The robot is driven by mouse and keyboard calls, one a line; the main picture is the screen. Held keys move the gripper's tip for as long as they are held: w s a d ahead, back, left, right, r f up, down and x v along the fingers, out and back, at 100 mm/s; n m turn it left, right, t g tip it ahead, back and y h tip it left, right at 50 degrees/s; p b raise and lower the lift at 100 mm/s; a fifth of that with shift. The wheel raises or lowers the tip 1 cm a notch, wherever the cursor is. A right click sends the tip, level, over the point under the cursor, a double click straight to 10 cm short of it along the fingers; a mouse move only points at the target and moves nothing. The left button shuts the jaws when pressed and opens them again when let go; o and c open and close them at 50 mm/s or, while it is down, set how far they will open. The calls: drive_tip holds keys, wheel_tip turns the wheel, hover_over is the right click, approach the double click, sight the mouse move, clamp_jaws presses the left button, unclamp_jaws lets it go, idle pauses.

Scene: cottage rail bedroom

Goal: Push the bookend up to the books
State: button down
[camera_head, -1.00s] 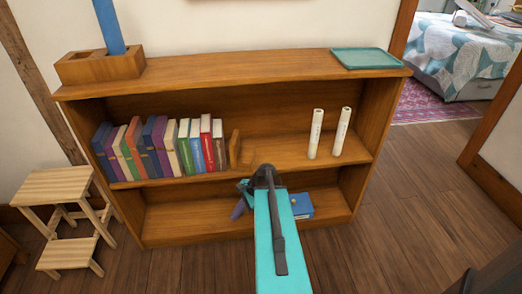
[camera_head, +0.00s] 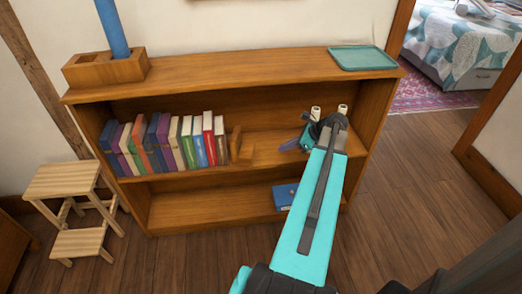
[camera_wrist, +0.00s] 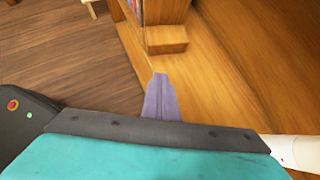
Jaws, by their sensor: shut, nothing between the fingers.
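The wooden L-shaped bookend (camera_head: 236,147) stands on the middle shelf at the right end of a row of coloured books (camera_head: 165,145). Its low foot points right, and a narrow space seems to show between its upright and the last book. In the wrist view the bookend (camera_wrist: 166,38) is straight ahead, with a sliver of books (camera_wrist: 137,8) past it. My gripper (camera_head: 287,145) is on the middle shelf to the right of the bookend, pointing left, apart from it. Its purple fingers (camera_wrist: 161,80) are shut and empty.
Two white cylinders (camera_head: 342,110) stand on the shelf just behind my wrist; one (camera_wrist: 292,151) shows at the wrist view's right edge. A blue book (camera_head: 284,196) lies on the lower shelf. The shelf between gripper and bookend is clear.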

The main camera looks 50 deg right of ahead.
drive_tip(key=shift+w+f, duration=0.1)
drive_tip(key=shift+f, duration=0.05)
approach(247, 151)
drive_tip(key=f, duration=0.5)
drive_tip(key=shift+s+d+b, duration=0.1)
drive_tip(key=shift+s+b, duration=0.2)
drive_tip(key=shift+s, duration=0.05)
drive_tip(key=shift+w+a, duration=0.25)
drive_tip(key=shift+w, duration=0.45)
drive_tip(key=w+p, duration=0.1)
drive_tip(key=w+a+p, duration=0.1)
drive_tip(key=w, duration=0.1)
drive_tip(key=shift+r+p, duration=0.2)
drive_tip(key=shift+p, duration=0.15)
drive_tip(key=shift+w+a+f, duration=0.1)
drive_tip(key=shift+w+a, duration=0.1)
drive_tip(key=shift+w, duration=0.25)
